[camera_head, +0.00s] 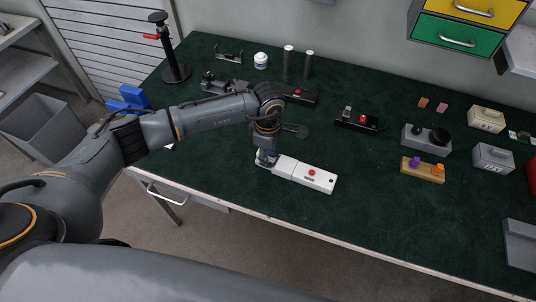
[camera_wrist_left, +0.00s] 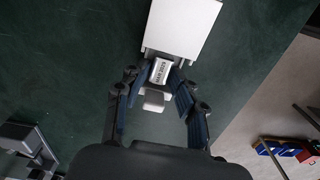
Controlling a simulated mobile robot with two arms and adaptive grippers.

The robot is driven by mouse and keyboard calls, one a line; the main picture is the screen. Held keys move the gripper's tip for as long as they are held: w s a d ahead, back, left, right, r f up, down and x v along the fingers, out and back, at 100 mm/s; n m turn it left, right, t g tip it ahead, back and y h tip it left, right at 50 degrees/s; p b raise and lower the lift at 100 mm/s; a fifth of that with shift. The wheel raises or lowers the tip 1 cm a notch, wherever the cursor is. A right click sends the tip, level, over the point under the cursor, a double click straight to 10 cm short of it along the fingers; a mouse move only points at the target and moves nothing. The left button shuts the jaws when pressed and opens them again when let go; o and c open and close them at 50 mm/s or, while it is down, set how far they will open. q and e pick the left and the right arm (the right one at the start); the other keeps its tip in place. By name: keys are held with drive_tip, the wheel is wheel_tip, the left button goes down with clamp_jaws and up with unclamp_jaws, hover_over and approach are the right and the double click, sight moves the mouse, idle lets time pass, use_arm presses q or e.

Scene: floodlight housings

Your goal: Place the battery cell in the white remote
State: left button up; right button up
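The white remote (camera_head: 314,177) with a red button lies near the front edge of the green-topped bench. It shows as a white slab at the top of the left wrist view (camera_wrist_left: 184,28). My left gripper (camera_head: 266,160) points down at the remote's left end. In the left wrist view its fingertips (camera_wrist_left: 161,76) close in on both sides of a small white block with dark print, seemingly the battery cell (camera_wrist_left: 160,70). The cell sits right at the remote's end; whether it touches the remote's inside is hidden. My right gripper is not in view.
A dark device with a red button (camera_head: 357,121) and a wooden block with coloured knobs (camera_head: 422,169) stand to the right. The bench (camera_head: 340,215) is clear in front and right of the remote.

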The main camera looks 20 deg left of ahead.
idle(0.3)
use_arm(q)
drive_tip(key=shift+r+p, duration=0.3)
drive_tip(key=shift+p, duration=0.1)
wheel_tip(320, 180, up, 12)
drive_tip(key=b, duration=0.4)
drive_tip(key=shift+f, duration=0.1)
